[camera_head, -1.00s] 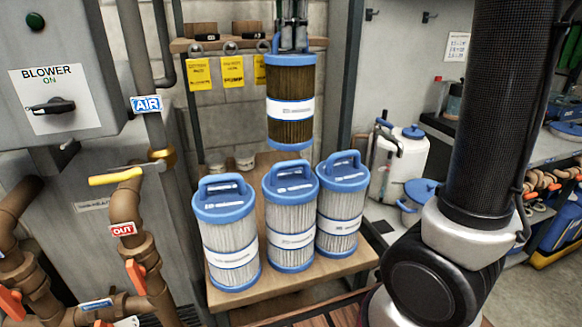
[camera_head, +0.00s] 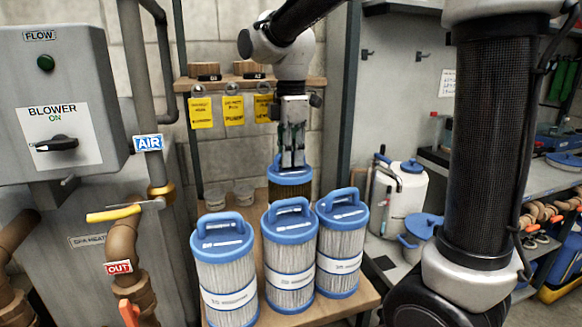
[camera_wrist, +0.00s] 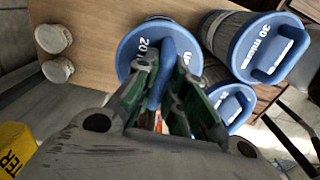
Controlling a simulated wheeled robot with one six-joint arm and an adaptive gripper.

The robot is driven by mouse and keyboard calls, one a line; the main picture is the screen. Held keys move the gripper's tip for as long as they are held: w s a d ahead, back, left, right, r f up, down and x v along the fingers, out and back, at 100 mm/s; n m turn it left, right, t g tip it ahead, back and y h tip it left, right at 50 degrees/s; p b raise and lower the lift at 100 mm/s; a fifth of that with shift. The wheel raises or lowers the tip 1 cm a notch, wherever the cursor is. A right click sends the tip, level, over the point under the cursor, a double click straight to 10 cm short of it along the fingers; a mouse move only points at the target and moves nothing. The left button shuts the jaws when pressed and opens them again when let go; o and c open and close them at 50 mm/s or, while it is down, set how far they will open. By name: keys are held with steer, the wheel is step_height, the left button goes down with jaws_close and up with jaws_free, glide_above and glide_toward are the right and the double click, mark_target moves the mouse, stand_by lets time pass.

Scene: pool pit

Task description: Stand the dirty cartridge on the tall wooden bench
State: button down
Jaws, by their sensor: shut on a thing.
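The dirty cartridge (camera_head: 290,176) has a blue cap and brown pleats. It is upright behind the middle one of three clean cartridges, which hides most of its body. My gripper (camera_head: 292,162) is above it, shut on its cap handle. In the wrist view the fingers (camera_wrist: 168,85) clasp the handle of the blue cap (camera_wrist: 135,45). The tall wooden bench (camera_head: 366,302) is below it; the wrist view shows bare wood (camera_wrist: 95,25) beside it. The cartridge's bottom is hidden, so I cannot tell whether it touches the bench.
Clean cartridges stand at the left (camera_head: 225,275), middle (camera_head: 289,262) and right (camera_head: 341,250) on the bench front, close before the dirty one. Two small jars (camera_head: 244,192) sit behind left. A shelf with yellow tags (camera_head: 233,110) is behind. A white sprayer tank (camera_head: 404,200) is at right.

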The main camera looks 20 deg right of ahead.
mark_target(291, 169)
steer(key=shift+f, duration=1.65)
steer(key=c, duration=1.5)
jaws_free()
step_height(291, 169, up, 11)
steer(key=shift+r, duration=0.65)
steer(key=s+d+f+m+t, duration=0.1)
steer(key=s+d+f+m, duration=0.2)
steer(key=s+d+m, duration=0.2)
steer(key=s+d+f+m+t, duration=0.2)
steer(key=s+d+f+m, duration=0.1)
steer(key=s+d+m, duration=0.2)
steer(key=s+d+f+m+t, duration=0.1)
steer(key=s+d+f+m, duration=0.3)
steer(key=s+m, duration=0.4)
steer(key=shift+s+d, duration=0.25)
steer(key=shift+s, duration=0.25)
steer(key=shift+s+d, duration=0.2)
steer(key=shift+s, duration=0.3)
